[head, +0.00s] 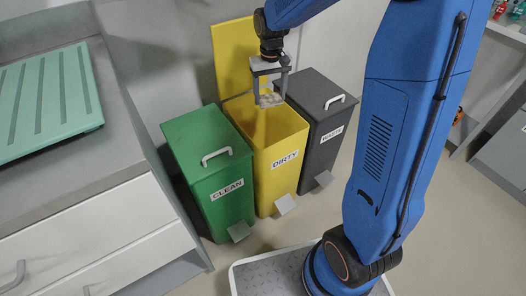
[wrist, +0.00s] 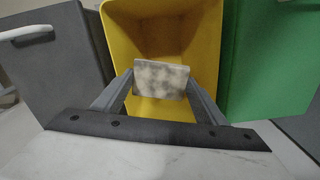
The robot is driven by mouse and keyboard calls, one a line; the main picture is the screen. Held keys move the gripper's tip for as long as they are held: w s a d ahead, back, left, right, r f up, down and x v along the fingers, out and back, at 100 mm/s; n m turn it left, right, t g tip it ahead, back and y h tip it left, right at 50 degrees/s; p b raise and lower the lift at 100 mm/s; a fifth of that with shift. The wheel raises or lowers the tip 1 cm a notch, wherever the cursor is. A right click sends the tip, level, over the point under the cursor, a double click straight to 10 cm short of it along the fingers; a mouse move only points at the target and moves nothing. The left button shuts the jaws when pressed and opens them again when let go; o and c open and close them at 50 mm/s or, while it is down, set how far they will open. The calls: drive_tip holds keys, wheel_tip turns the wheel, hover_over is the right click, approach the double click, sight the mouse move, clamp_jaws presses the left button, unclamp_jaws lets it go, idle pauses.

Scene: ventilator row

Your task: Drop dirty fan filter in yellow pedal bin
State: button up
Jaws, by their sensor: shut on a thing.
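The yellow pedal bin (head: 280,153), labelled DIRTY, stands between two other bins with its lid (head: 235,55) raised at the back. My gripper (head: 271,98) is above its open mouth, pointing down. The gripper is shut on the dirty fan filter (wrist: 161,78), a small pale square with grey blotches. In the wrist view the filter sits between the two fingertips, with the inside of the yellow bin (wrist: 190,25) behind it. In the head view the filter (head: 269,100) is small and partly covered by the fingers.
A green bin (head: 205,155) labelled CLEAN stands left with its lid shut. A dark grey bin (head: 317,110) labelled WASTE stands right, also shut. A counter (head: 60,180) with a green ribbed tray (head: 50,98) is at the left. Pedals stick out in front of the bins.

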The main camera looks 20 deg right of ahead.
drive_tip(key=shift+w+f, duration=0.15)
drive_tip(key=shift+w, duration=0.35)
drive_tip(key=shift+f, duration=2.85)
drive_tip(key=o, duration=1.1)
wheel_tip(320, 180, up, 12)
drive_tip(key=shift+f, duration=0.1)
